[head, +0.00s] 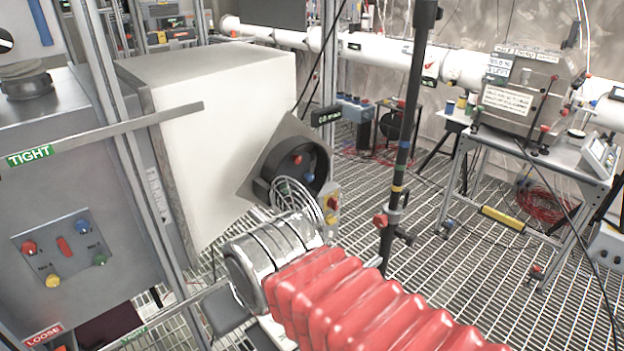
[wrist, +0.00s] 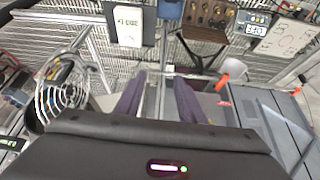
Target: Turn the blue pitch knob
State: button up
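A blue knob (head: 82,226) sits at the upper right of a small grey panel (head: 62,262) on the left cabinet. Another blue knob (head: 309,178) sits inside a round black housing (head: 290,163) near the middle, beside a red one. I cannot tell which is the pitch knob. My gripper (wrist: 158,95) shows two dark purple fingers, spread apart with nothing between them. I make out no blue knob near the fingertips in the wrist view. The fingers are not clearly visible in the head view.
A red ribbed hose (head: 375,305) with a silver collar (head: 272,250) crosses the foreground. A black upright pole (head: 405,150) stands right of centre. A large white box (head: 215,125) borders the round housing. Grated floor (head: 480,270) is partly open at right.

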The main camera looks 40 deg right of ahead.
jog(key=shift+o, duration=0.3)
jog(key=shift+w+r, duration=0.2)
jog(key=shift+w, duration=0.05)
jog(key=w+d+r+m+t, duration=0.25)
jog(key=w+r+m, duration=0.2)
jog(key=w, duration=0.35)
jog(key=w+d+r+m+t, duration=0.25)
jog(key=w+r, duration=0.25)
jog(key=w, duration=0.3)
jog(key=w+d+r+m+t+h, duration=0.1)
jog(key=w+d+r+m, duration=0.25)
jog(key=d, duration=0.35)
jog(key=w+d+r+m+t+h, duration=0.1)
jog(key=w+d+r+m, duration=0.1)
jog(key=w+d+m, duration=0.4)
jog(key=d+f+m+h, duration=0.1)
jog(key=d+f+m, duration=0.25)
jog(key=d, duration=0.35)
jog(key=d+f+m, duration=0.2)
jog(key=d+f, duration=0.2)
jog(key=d, duration=0.4)
jog(key=s+d+f+m, duration=0.2)
jog(key=d+f+m, duration=0.2)
jog(key=f+m, duration=0.1)
jog(key=s+d+f+m+t+y, duration=0.1)
jog(key=s+d+f+m, duration=0.1)
jog(key=d+f+m, duration=0.3)
jog(key=shift+f, duration=1.8)
